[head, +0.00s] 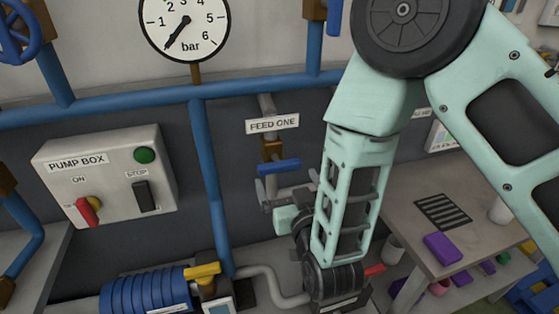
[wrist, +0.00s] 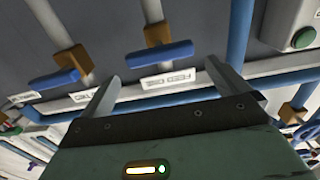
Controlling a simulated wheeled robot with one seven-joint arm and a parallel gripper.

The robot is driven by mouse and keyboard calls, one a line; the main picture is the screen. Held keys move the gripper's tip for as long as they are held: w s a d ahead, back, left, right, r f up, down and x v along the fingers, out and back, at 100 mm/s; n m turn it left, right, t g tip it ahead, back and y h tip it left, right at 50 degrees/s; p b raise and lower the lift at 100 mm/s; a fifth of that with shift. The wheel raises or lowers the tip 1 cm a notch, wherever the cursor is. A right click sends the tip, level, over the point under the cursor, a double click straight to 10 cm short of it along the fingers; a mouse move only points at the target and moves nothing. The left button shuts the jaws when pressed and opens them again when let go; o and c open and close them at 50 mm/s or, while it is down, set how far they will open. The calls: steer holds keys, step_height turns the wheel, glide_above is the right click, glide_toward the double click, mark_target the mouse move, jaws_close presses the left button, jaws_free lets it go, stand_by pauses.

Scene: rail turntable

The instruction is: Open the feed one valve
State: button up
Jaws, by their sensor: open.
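The feed one valve has a brass body (head: 272,150) and a blue lever handle (head: 278,166), below the FEED ONE label (head: 272,124) on the wall. The handle lies roughly level, across the upright grey pipe. In the wrist view the handle (wrist: 158,53) and the label (wrist: 168,78) show upside down, ahead of and between the fingers. My gripper (head: 287,193) is open and empty, just below the handle in the head view. In the wrist view my gripper (wrist: 163,72) shows both fingers spread, and no contact with the handle is visible.
A second blue-handled valve (wrist: 54,78) is beside it in the wrist view. The pump box (head: 110,180) with red switch is left of the valve, past a blue upright pipe (head: 207,170). A pressure gauge (head: 186,25) is above. A table (head: 450,205) stands right.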

mark_target(281, 168)
steer(key=p+x, duration=0.2)
steer(key=x, duration=0.5)
steer(key=shift+f, duration=0.1)
steer(key=c, duration=0.6)
